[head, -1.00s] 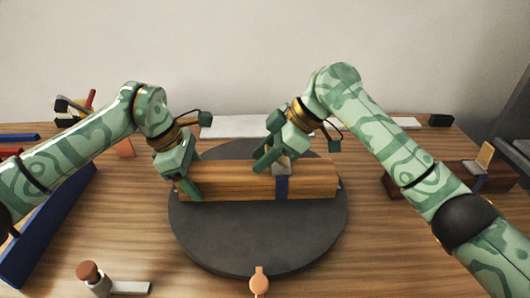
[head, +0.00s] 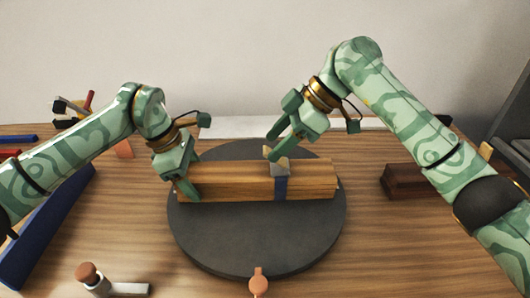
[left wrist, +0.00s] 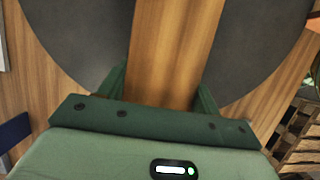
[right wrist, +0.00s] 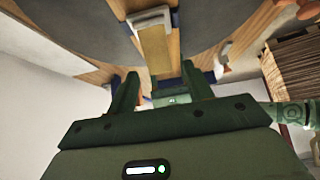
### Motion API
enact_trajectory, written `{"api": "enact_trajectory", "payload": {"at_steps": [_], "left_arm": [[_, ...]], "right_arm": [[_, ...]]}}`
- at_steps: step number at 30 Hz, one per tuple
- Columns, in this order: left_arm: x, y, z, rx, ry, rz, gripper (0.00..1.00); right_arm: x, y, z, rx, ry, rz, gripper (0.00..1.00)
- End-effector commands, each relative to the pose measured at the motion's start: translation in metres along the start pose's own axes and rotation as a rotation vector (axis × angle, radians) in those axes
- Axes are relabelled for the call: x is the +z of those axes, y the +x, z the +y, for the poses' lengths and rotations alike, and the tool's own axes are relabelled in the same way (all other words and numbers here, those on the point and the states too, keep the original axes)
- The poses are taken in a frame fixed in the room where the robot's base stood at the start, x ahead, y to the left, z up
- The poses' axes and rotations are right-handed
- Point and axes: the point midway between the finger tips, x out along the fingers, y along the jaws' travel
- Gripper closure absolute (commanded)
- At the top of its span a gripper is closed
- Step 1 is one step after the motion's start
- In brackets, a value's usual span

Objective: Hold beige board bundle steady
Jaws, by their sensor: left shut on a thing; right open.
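The beige board bundle (head: 235,181) lies across the dark round turntable (head: 255,248), with a blue band (head: 281,187) around it right of its middle. A grey piece (head: 279,165) sits on top at the band. My left gripper (head: 186,186) is shut on the bundle's left end; its fingers flank the wood in the left wrist view (left wrist: 170,60). My right gripper (head: 274,146) is open and empty, just above and behind the band. In the right wrist view its fingers (right wrist: 155,92) stand apart, with a tan-topped piece (right wrist: 154,48) beyond them.
A dark brown block (head: 403,181) lies to the right. A blue bar (head: 45,235) lies at the left. A brown-knobbed tool (head: 92,276) and an orange knob (head: 258,279) are at the front. A white flat strip (head: 235,126) lies behind the turntable.

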Motion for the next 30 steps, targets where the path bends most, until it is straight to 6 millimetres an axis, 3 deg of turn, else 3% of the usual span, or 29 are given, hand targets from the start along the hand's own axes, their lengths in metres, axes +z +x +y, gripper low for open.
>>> {"api": "enact_trajectory", "payload": {"at_steps": [3, 9, 21, 27, 30], "left_arm": [[-0.001, 0.001, 0.000, -0.002, -0.001, 0.001, 0.55], [-0.001, 0.001, 0.000, -0.002, -0.001, 0.001, 0.55], [0.000, 0.001, 0.000, -0.002, -0.001, 0.001, 0.55], [-0.001, 0.001, 0.000, -0.002, -0.001, 0.001, 0.55], [0.000, 0.001, 0.000, -0.002, -0.001, 0.001, 0.55]], "right_arm": [[0.000, -0.029, 0.001, 0.005, -0.001, -0.001, 0.49], [0.000, -0.060, 0.001, 0.001, 0.000, -0.001, 0.49], [0.001, -0.068, 0.000, -0.001, 0.001, 0.002, 0.49], [0.015, -0.083, 0.000, -0.001, 0.002, 0.116, 0.49], [0.015, -0.078, 0.000, -0.004, -0.001, 0.124, 0.49]]}}
